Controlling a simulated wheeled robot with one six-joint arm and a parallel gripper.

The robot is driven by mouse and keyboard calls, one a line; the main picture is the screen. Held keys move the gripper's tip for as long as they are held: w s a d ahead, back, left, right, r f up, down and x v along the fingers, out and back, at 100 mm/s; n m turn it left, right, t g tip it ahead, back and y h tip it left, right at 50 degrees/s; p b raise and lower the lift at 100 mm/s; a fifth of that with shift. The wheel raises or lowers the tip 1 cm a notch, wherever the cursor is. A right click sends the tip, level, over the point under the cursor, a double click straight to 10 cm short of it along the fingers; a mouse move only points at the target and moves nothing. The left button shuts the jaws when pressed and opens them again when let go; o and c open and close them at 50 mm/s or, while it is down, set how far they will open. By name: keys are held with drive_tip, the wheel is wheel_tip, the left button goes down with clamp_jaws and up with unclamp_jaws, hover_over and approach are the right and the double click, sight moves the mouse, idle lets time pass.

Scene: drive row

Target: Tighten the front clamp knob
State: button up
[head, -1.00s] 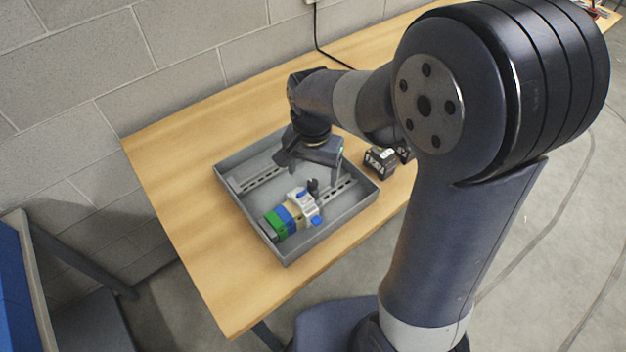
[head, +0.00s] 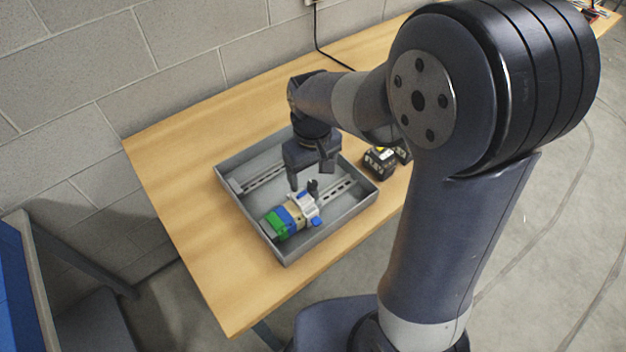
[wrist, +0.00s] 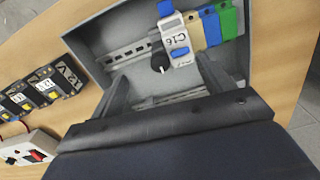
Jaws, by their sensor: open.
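A black knob (head: 313,187) with a pale line stands beside a white module (head: 306,203) marked C16 with blue parts. The knob also shows in the wrist view (wrist: 160,62), touching or very near the module's edge. Whether it is the front clamp knob I cannot tell. My gripper (head: 309,174) is open and empty, pointing down just above and behind the knob. In the wrist view my gripper (wrist: 163,82) has its fingers spread, one on each side of the knob's line, with the knob beyond the tips and apart from them.
A grey tray (head: 284,256) holds slotted metal rails (head: 338,192) and a row of blue, tan and green blocks (head: 279,222). Tray walls surround the knob. A black box (head: 379,162) stands right of the tray. The wooden table (head: 190,230) is clear at left and front.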

sight(313, 186)
drive_tip(key=shift+f, duration=0.1)
drive_tip(key=shift+f+b, duration=0.9)
drive_tip(key=shift+f, duration=0.2)
drive_tip(key=shift+c, duration=0.2)
drive_tip(key=c, duration=1.4)
drive_tip(key=shift+a, duration=0.15)
drive_tip(key=shift+s, duration=0.1)
